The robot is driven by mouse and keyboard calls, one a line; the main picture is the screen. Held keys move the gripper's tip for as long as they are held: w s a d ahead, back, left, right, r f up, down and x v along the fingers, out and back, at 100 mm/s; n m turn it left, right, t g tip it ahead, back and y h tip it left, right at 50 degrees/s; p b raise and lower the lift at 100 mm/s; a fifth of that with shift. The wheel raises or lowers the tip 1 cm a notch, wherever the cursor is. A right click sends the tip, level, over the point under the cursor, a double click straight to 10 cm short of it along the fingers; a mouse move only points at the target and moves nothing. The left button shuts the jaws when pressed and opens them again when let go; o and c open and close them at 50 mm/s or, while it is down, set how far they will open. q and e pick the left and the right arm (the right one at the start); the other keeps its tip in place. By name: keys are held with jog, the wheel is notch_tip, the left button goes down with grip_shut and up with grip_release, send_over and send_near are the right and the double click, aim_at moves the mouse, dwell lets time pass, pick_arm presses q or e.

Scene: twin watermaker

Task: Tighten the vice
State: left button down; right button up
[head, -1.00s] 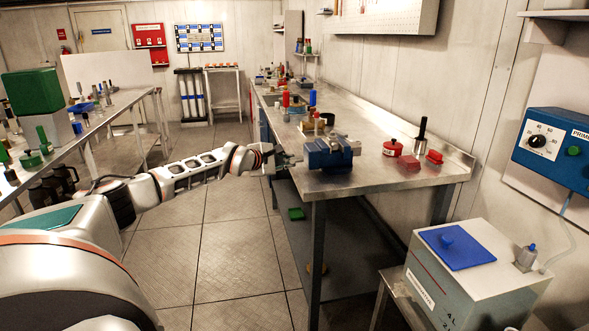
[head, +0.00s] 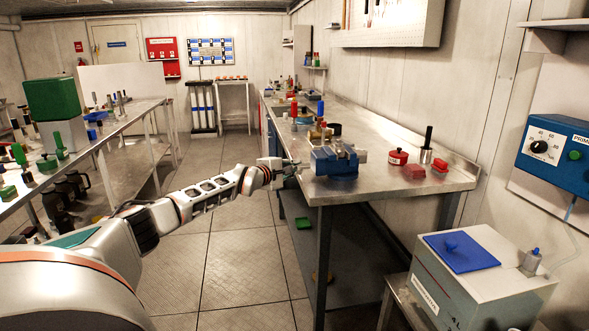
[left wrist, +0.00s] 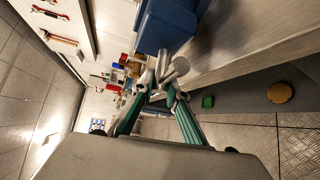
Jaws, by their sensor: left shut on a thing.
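The blue vice (head: 338,163) sits on the front left corner of the steel workbench (head: 400,181). Its metal handle faces left, over the bench edge. My left gripper (head: 289,170) reaches the handle from the left and is shut on it. In the left wrist view the fingers of my left gripper (left wrist: 163,92) close around the metal vice handle (left wrist: 172,70), with the blue vice body (left wrist: 168,22) just beyond. The vice jaws are too small to tell how far apart they are. My right gripper is not in view.
Red containers (head: 398,157) and a dark-handled tool (head: 427,146) stand right of the vice. Several bottles and parts stand behind it. A grey box with a blue lid (head: 459,251) is at front right. The floor (head: 235,262) left of the bench is clear.

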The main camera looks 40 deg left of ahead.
pick_arm(q)
jog(key=c, duration=2)
grip_release()
jog(key=shift+o, duration=0.2)
jog(key=shift+s+d+f, duration=0.1)
jog(key=shift+s+f, duration=0.05)
jog(key=shift+s, duration=0.4)
jog(key=v, duration=1.1)
